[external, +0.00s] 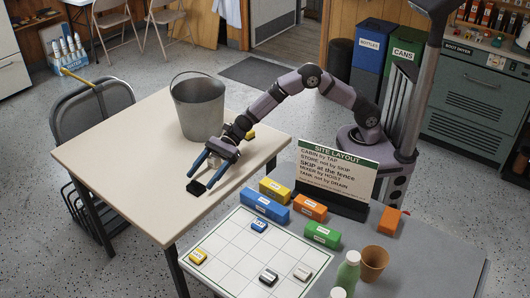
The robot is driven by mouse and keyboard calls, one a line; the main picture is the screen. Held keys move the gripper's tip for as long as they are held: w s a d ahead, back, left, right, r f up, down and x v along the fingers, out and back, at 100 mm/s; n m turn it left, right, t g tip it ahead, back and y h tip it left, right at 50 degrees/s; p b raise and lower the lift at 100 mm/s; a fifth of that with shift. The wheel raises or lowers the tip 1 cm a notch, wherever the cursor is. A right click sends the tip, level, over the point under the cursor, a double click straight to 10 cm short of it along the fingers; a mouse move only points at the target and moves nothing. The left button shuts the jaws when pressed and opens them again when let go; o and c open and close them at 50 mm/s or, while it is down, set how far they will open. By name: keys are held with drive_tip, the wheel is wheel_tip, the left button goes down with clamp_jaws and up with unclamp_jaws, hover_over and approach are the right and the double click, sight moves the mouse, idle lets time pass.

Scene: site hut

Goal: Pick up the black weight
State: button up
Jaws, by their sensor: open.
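A small black block (196,188), which looks like the black weight, lies on the beige table near its front edge. My gripper (201,180) reaches down over the table with its two blue fingers apart. The fingertips are just above and beside the black block in this view. I cannot tell whether they touch it or how high they are above it. Nothing shows held between the fingers.
A grey metal bucket (198,108) stands behind my gripper. A yellow object (250,134) is partly hidden by my arm. The grey table at right holds a white grid board (222,257), coloured blocks, a sign (336,170), a cup and bottles. The beige table's left side is clear.

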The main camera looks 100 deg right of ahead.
drive_tip(key=shift+x, duration=1.25)
drive_tip(key=c, duration=1.4)
drive_tip(key=shift+r, duration=0.1)
drive_tip(key=shift+c, duration=0.4)
wheel_tip(320, 180, up, 10)
drive_tip(key=p, duration=0.1)
